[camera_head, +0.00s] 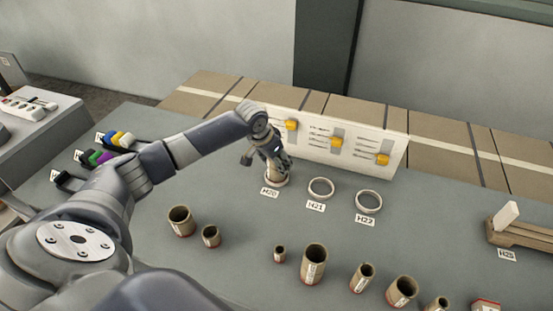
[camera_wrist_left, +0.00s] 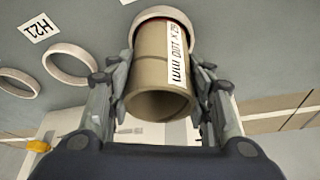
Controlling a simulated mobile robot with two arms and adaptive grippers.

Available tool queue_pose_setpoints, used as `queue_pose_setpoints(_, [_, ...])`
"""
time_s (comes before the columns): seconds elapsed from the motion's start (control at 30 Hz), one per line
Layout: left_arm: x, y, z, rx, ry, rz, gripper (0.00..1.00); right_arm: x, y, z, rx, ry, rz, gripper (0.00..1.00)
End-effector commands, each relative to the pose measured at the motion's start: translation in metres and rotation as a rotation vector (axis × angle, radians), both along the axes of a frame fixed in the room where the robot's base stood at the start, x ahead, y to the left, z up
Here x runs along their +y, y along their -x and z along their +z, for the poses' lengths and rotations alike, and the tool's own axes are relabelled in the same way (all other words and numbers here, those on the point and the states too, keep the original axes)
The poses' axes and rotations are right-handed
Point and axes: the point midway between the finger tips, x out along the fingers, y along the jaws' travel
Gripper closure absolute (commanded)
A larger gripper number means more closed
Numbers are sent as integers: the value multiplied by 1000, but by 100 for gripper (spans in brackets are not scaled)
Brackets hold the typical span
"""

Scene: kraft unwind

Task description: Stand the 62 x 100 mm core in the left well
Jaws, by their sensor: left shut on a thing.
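My left gripper (camera_head: 276,166) is shut on a brown cardboard core (camera_wrist_left: 162,65) at the left well (camera_head: 284,183), the white ring by the H20 label. The ring (camera_wrist_left: 165,12) curves around the core's far end. I cannot tell whether the core rests on the bottom. In the head view the core looks about upright and is mostly hidden by the gripper. My right gripper is not in view.
Empty rings H21 (camera_head: 321,188) and H22 (camera_head: 368,201) lie to the right. A white panel (camera_head: 345,145) with yellow knobs stands close behind. Several cores, including a tall one (camera_head: 314,265), stand in front. A wooden rack (camera_head: 520,234) is at the right.

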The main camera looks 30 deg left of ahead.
Motion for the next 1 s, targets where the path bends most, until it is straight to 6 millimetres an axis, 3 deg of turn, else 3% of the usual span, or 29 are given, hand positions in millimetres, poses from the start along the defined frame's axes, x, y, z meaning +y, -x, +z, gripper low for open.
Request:
queue_pose_setpoints(0.7, [0,0,-5,-1,-1,0,76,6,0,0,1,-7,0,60])
queue_pose_setpoints(0.73, [0,0,-5,-2,-1,0,46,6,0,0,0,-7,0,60])
queue_pose_setpoints(0.8, [0,0,-5,-2,-1,0,30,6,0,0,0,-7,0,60])
queue_pose_setpoints(1.0, [0,0,-5,-1,-1,0,30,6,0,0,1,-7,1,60])
